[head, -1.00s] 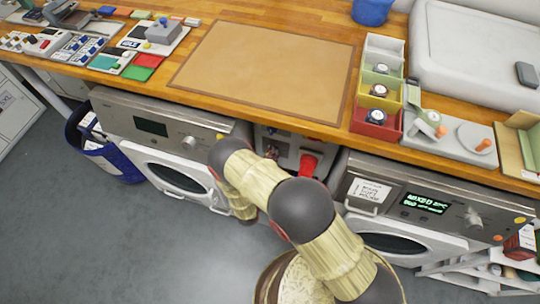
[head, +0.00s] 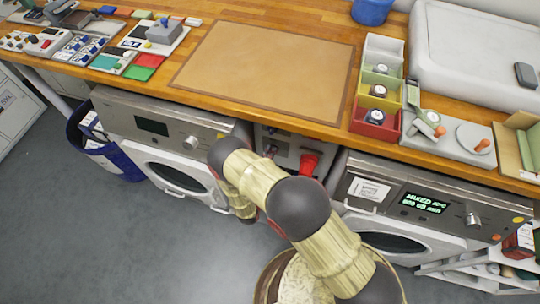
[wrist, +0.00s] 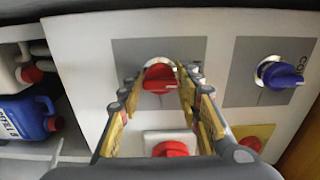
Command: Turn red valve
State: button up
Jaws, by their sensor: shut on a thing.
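The red valve (wrist: 160,77) is a red handle on a grey square plate, set in a pale panel, upper middle of the wrist view. My gripper (wrist: 160,84) has one finger on each side of the handle and is shut on it. The fingertips hide part of the plate's edges. In the head view my arm hides the gripper, which reaches low toward the gap between the two washing machines.
A blue valve (wrist: 282,75) sits right of the red one, and another red knob (wrist: 170,148) sits below it. The wooden counter (head: 150,75) overhangs two washing machines (head: 165,125). Floor is clear at left.

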jog(key=shift+a, duration=0.1)
jog(key=o, duration=1.1)
jog(key=shift+c, duration=0.2)
jog(key=shift+o, duration=0.5)
jog(key=shift+s, duration=0.1)
jog(key=v, duration=1.1)
jog(key=shift+s, duration=0.4)
jog(key=shift+a, duration=0.1)
